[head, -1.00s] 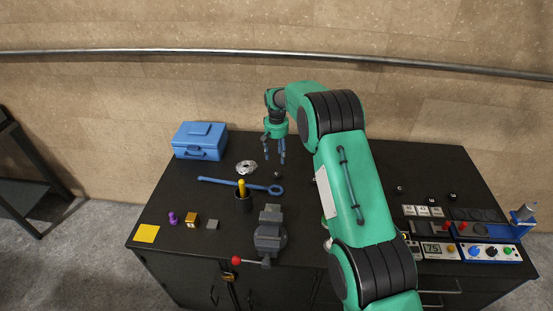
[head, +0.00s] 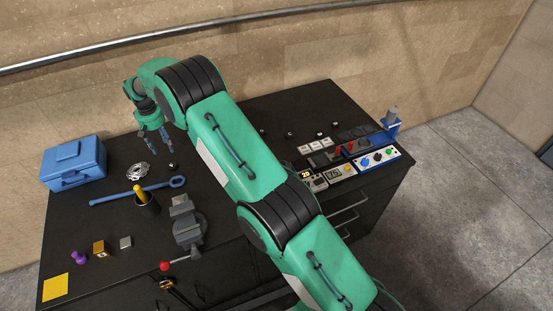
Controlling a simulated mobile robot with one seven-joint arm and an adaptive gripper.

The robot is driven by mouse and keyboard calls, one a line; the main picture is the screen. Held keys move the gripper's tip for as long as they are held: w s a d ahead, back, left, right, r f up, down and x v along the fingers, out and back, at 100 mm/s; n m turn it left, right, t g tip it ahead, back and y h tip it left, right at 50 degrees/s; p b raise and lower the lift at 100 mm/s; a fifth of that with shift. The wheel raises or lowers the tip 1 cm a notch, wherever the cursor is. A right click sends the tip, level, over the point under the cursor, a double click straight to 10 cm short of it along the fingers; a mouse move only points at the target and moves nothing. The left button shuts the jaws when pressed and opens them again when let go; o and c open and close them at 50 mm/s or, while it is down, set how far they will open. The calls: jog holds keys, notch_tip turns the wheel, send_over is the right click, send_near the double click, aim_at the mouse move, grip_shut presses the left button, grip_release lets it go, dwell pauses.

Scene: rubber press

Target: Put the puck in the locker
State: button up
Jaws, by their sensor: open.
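My gripper (head: 158,148) is open and empty above the back left of the black workbench, pointing down. A small dark round piece (head: 173,166) lies just below and beside it; it may be the puck, but it is too small to be sure. A shiny silver disc (head: 138,172) with a patterned face lies to its left. The black cabinet doors (head: 200,285) under the bench front may be the locker; they look shut, and my arm hides part of the front.
Small blocks (head: 100,248) lie near the front left. Control panels (head: 350,165) fill the right end. My arm crosses the middle.

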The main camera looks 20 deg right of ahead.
jog(key=s+d+r, duration=0.3)
jog(key=r, duration=0.4)
jog(key=s+d+r+t, duration=0.1)
jog(key=s+d+r, duration=0.15)
jog(key=r, duration=0.45)
jog(key=s+d+r, duration=0.2)
jog(key=d+r, duration=0.2)
jog(key=r, duration=0.3)
jog(key=s+d+r+m+t, duration=0.1)
jog(key=s+d+r, duration=0.3)
jog(key=s+r, duration=0.3)
jog(key=s+d+r+t, duration=0.1)
jog(key=s+d+r, duration=0.4)
jog(key=s+r, duration=0.2)
jog(key=s+d+r+m+t, duration=0.1)
jog(key=s+d+r, duration=0.25)
jog(key=s, duration=0.55)
jog(key=s+d+r, duration=0.2)
jog(key=s+d, duration=0.2)
jog(key=s, duration=0.6)
jog(key=s+d+f, duration=0.2)
jog(key=s, duration=0.8)
jog(key=s+d+f+m+t, duration=0.1)
jog(key=s+d+f, duration=0.1)
jog(key=s, duration=0.7)
jog(key=shift+s+d+f+t, duration=0.2)
jog(key=shift+s+t, duration=0.1)
jog(key=shift+s, duration=0.1)
